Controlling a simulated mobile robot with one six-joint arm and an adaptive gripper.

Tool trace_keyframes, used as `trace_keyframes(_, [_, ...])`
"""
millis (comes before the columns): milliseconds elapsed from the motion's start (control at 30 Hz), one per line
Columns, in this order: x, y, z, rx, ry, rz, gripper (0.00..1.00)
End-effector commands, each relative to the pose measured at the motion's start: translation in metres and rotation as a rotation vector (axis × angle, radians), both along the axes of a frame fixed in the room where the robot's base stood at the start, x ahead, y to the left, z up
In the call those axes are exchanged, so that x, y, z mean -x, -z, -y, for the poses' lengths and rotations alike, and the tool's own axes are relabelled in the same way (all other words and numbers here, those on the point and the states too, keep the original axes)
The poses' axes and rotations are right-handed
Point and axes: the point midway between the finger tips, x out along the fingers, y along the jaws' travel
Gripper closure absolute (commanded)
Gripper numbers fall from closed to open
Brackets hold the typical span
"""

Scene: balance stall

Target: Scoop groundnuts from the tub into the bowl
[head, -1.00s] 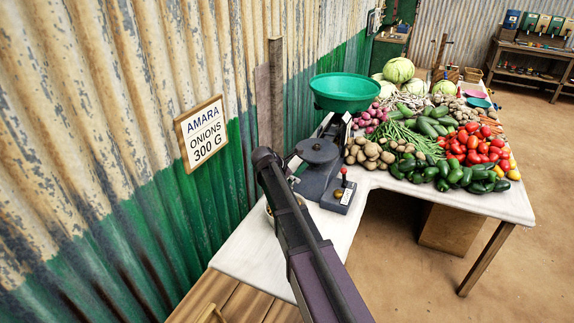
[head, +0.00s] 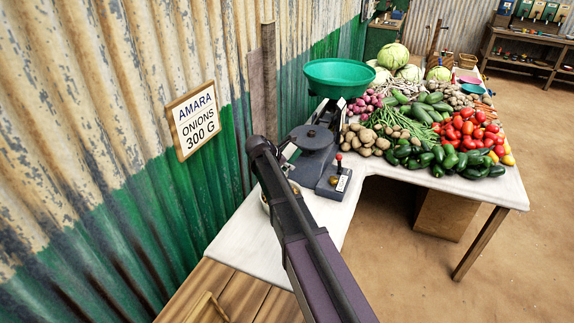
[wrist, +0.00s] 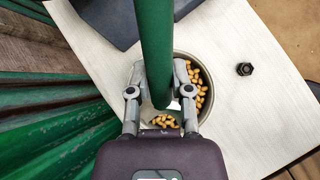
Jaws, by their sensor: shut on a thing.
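In the wrist view my gripper (wrist: 160,82) is shut on the thick green handle (wrist: 154,35) of what looks like a scoop. The handle runs up toward the camera and hides part of what lies below. Under it a round metal vessel (wrist: 211,84) holds tan groundnuts (wrist: 198,82), seen mostly along its right side. More groundnuts (wrist: 165,121) show between the fingers, near a pale metal edge; I cannot tell whether they lie in the scoop. I cannot tell if this vessel is the tub or the bowl. In the head view my arm hides the gripper.
A dark balance scale (head: 316,140) with a green pan (head: 342,78) stands beyond my arm. Vegetables (head: 440,125) crowd the table behind it. A corrugated wall (head: 100,130) closes the left side. A small dark hex-shaped piece (wrist: 244,69) lies right of the vessel.

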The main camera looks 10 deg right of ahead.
Motion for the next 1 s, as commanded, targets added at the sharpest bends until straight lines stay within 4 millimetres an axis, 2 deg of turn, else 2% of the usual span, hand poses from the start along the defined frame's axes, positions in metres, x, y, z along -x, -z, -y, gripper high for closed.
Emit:
trace_keyframes(33, [0.0, 0.007, 0.0, 0.0, 0.0, 0.0, 1.0])
trace_keyframes(1000, [0.0, 0.075, -0.002, 0.0, -0.003, 0.0, 1.0])
